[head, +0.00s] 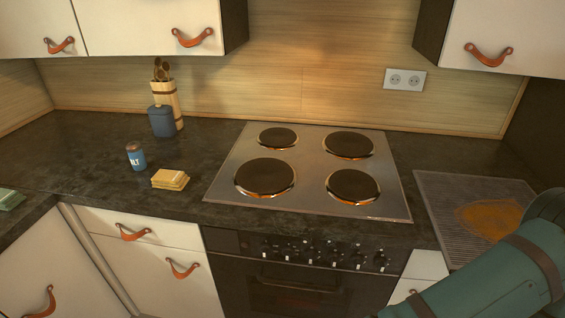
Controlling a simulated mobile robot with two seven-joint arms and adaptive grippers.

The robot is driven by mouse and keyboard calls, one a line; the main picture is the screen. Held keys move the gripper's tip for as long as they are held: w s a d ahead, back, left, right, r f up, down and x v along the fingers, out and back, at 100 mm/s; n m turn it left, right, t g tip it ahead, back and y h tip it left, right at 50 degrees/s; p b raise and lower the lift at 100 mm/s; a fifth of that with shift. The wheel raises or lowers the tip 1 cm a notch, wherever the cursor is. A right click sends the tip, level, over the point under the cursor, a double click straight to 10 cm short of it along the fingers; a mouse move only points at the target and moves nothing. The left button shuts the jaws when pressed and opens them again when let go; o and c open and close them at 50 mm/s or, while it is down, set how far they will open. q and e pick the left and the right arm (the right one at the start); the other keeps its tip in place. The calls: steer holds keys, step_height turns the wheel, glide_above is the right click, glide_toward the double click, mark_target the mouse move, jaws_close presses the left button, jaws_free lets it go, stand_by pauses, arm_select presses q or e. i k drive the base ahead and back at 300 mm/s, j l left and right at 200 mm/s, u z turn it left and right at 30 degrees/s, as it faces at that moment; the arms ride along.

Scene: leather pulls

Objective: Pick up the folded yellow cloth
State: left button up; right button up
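The folded yellow cloth (170,180) lies flat on the dark countertop, left of the stove and close to the counter's front edge. A blue and white can (136,157) stands just behind it to the left, apart from it. One of my arms shows at the lower right, but its gripper is not visible. No left gripper shows in the head view. Nothing touches the cloth.
A hob (311,170) with dark plates fills the counter's middle. A blue jar (162,121) and a utensil holder (167,98) stand behind the cloth. A ribbed drainer (450,190) is at right, a green item (9,199) at far left. Upper cabinets (150,27) overhang the back.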

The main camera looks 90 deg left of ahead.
mark_target(166, 179)
steer(key=u, duration=3.9)
